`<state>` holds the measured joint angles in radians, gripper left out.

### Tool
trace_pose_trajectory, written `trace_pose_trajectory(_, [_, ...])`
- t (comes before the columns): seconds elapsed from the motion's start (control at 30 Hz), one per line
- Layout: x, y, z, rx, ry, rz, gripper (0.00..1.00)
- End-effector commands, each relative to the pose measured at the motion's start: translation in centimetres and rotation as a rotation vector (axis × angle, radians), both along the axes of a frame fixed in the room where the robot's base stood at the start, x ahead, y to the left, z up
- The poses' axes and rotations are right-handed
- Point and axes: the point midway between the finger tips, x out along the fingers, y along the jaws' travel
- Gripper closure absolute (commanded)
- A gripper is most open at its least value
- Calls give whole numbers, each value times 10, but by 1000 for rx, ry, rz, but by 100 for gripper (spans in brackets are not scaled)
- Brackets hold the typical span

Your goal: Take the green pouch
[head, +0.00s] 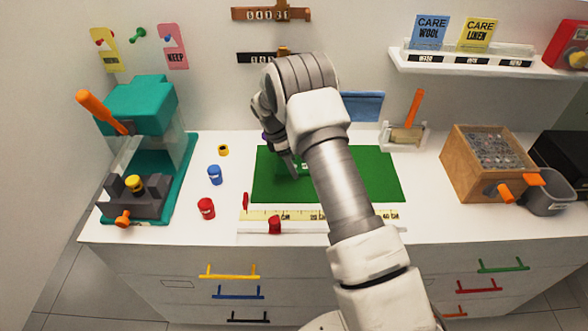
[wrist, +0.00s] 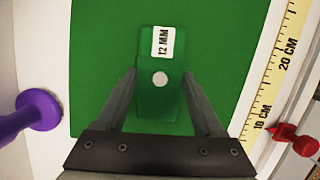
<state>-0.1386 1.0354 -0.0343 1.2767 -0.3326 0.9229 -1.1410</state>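The green pouch (wrist: 158,103) lies on the green mat (wrist: 205,30) in the wrist view. It has a white "12 MM" label and a pale round button. My gripper (wrist: 160,73) is over the pouch, with one finger along each side; the fingers look spread, and I cannot tell whether they touch it. In the head view my gripper (head: 290,164) is low over the left part of the mat (head: 375,175), and my arm and hand hide most of the pouch.
A yellow ruler strip (wrist: 282,75) and a red knob (wrist: 305,146) lie beside the mat. A purple knob (wrist: 38,110) is at the left. Blue (head: 215,175) and red (head: 206,208) spools stand left of the mat. A teal press (head: 140,105) and wooden box (head: 485,165) flank the counter.

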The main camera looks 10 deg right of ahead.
Motion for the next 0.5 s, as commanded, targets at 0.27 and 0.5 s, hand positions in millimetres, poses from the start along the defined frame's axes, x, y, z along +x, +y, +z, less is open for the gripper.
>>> trace_pose_trajectory(0.27, [0,0,0,0,0,0,85])
trace_pose_trajectory(0.5, [0,0,2,0,-1,0,85])
